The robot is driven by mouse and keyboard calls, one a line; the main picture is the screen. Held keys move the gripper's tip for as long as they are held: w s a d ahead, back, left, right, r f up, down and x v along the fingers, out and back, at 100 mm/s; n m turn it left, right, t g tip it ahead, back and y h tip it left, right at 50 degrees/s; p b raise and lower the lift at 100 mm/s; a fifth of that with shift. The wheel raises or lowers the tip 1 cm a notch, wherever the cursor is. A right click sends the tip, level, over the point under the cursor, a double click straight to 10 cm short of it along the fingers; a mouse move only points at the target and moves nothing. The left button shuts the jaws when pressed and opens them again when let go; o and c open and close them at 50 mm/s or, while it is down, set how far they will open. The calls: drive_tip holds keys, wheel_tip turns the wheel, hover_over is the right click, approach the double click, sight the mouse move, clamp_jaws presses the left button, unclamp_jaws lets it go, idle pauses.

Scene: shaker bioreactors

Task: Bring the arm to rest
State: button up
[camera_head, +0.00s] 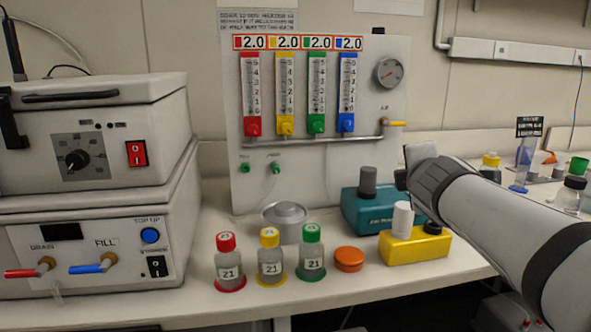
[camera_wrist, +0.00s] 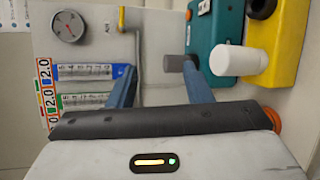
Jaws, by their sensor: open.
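My arm reaches in from the right edge of the head view, and its dark-collared end is above the bench near the teal device (camera_head: 372,212) and the yellow block (camera_head: 415,247). The fingers cannot be made out in the head view. In the wrist view, my gripper (camera_wrist: 161,68) has two blue-grey fingers spread apart with nothing between them. Beyond them are the pale panel, the grey knob of the teal device (camera_wrist: 212,40) and a white cylinder (camera_wrist: 240,60) on the yellow block (camera_wrist: 277,45).
Three bottles with red (camera_head: 229,262), yellow (camera_head: 270,258) and green (camera_head: 311,255) caps stand on matching rings. An orange lid (camera_head: 349,259) and a grey metal vessel (camera_head: 284,222) are close by. A stacked white machine (camera_head: 95,235) fills the left. A flowmeter panel (camera_head: 320,160) stands behind.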

drive_tip(key=s+a+f+m+g+y+p, duration=0.1)
drive_tip(key=s+a+f+m+g+p, duration=0.1)
drive_tip(key=s+m, duration=0.4)
drive_tip(key=s+a+f+m+g+y+p, duration=0.1)
drive_tip(key=s+a+f+m+g+p, duration=0.1)
drive_tip(key=s+f+m+g+p, duration=0.3)
drive_tip(key=s+a+f+m+g+y+p, duration=0.1)
drive_tip(key=s+a+f+m+g+p, duration=0.2)
drive_tip(key=s, duration=0.7)
drive_tip(key=m+g+p, duration=0.2)
drive_tip(key=m+p, duration=0.1)
drive_tip(key=m, duration=0.1)
drive_tip(key=shift+s+f, duration=0.25)
drive_tip(key=shift+f, duration=0.1)
drive_tip(key=shift+a, duration=0.1)
